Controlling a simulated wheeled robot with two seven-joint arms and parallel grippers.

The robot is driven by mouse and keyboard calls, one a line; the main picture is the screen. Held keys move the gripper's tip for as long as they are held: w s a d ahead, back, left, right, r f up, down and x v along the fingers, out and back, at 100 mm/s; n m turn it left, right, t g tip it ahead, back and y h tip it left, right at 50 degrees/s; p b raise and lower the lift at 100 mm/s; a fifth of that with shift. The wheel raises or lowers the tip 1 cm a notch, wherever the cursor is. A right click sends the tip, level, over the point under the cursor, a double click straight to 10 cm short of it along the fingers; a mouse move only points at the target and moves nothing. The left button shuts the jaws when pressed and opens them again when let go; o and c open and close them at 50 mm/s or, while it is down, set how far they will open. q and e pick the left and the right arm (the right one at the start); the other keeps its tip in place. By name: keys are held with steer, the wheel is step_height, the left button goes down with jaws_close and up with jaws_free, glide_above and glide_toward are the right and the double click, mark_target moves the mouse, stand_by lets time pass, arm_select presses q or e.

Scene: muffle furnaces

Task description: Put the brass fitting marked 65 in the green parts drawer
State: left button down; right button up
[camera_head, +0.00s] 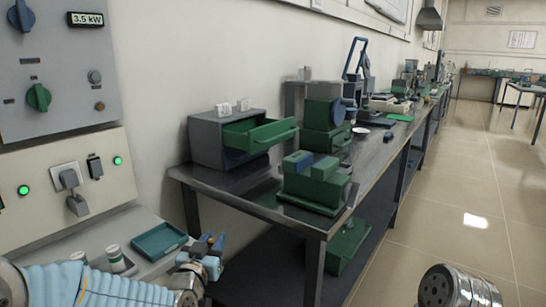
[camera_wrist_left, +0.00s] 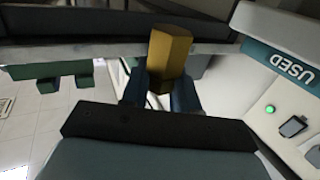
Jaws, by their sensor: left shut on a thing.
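My left gripper (camera_head: 213,241) is shut on the brass fitting, low in the head view, in front of the bench. In the left wrist view the brass fitting (camera_wrist_left: 170,52) is a six-sided yellow block standing up between the blue fingers of the gripper (camera_wrist_left: 160,92). No number can be read on it. The green parts drawer (camera_head: 262,136) is pulled open from a grey cabinet (camera_head: 221,142) on the bench, beyond the gripper and higher in the head view. Its inside is partly visible. My right gripper is out of view.
A teal tray (camera_head: 160,241) lies left of my left gripper, beside white-capped jars (camera_head: 115,258). A tray label (camera_wrist_left: 292,66) reads USED. Green boxes (camera_head: 316,182) stand on the metal bench (camera_head: 375,160), right of the drawer. Control panels rise at the left. The floor (camera_head: 455,200) at right is clear.

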arm_select(q)
steer(key=a+f+n+y, duration=0.2)
steer(key=a+f, duration=0.3)
steer(key=f, duration=0.4)
steer(key=shift+s+a+f+y, duration=0.3)
steer(key=shift+s+f+y, duration=0.15)
steer(key=shift+y, duration=0.15)
